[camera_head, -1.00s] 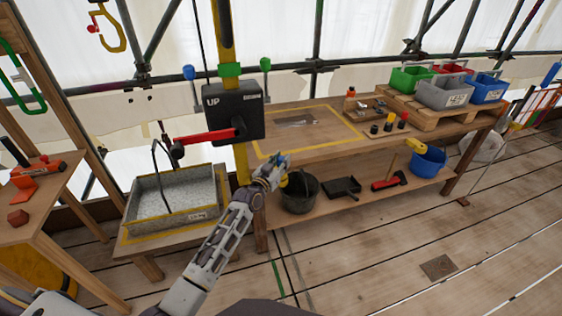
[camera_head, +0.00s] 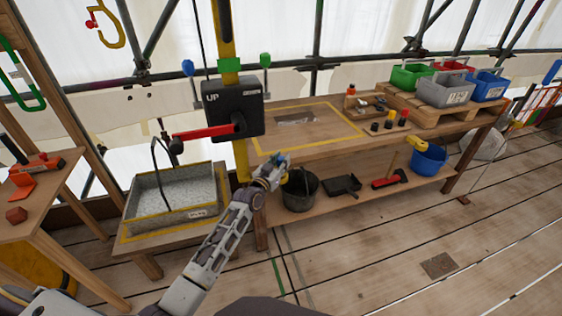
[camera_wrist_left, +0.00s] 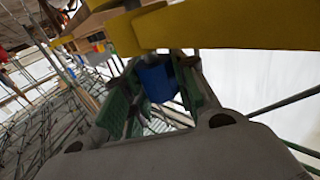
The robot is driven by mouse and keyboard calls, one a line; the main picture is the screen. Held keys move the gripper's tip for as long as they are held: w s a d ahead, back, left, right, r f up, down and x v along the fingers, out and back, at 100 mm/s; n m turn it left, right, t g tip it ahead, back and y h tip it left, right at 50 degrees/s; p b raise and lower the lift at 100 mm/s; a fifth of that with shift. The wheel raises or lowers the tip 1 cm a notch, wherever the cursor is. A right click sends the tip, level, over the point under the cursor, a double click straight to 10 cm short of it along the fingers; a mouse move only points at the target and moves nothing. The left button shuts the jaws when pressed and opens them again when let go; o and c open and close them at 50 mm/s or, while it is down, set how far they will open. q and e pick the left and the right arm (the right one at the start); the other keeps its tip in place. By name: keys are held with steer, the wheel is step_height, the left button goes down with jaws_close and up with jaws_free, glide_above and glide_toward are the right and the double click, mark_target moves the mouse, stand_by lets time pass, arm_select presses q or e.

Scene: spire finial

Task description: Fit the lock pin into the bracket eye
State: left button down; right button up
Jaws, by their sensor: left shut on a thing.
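My left gripper (camera_head: 276,165) is in front of the workbench's left end, just right of the yellow mast (camera_head: 241,160). It is shut on a small blue thing, probably the lock pin; in the left wrist view the blue piece (camera_wrist_left: 157,80) sits between the green finger pads. Its far end is hidden. A yellow bar (camera_wrist_left: 230,25) crosses close in front of the fingers in that view; I cannot tell whether they touch. I cannot make out the bracket eye clearly in either view. My right gripper is not in view.
A black box marked UP (camera_head: 232,108) with a red lever (camera_head: 205,133) is on the mast. The floor in front is mostly clear.

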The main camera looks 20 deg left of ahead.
arm_select(q)
steer(key=shift+f+b, duration=0.4)
steer(key=shift+f, duration=0.25)
steer(key=c, duration=1.1)
jaws_free()
steer(key=shift+o, duration=0.2)
steer(key=shift+r, duration=0.1)
steer(key=shift+r+p, duration=2)
steer(key=shift+r, duration=1.05)
steer(key=shift+f+b, duration=0.1)
steer(key=shift+b, duration=0.65)
steer(key=shift+r+p, duration=2.25)
steer(key=shift+r, duration=0.15)
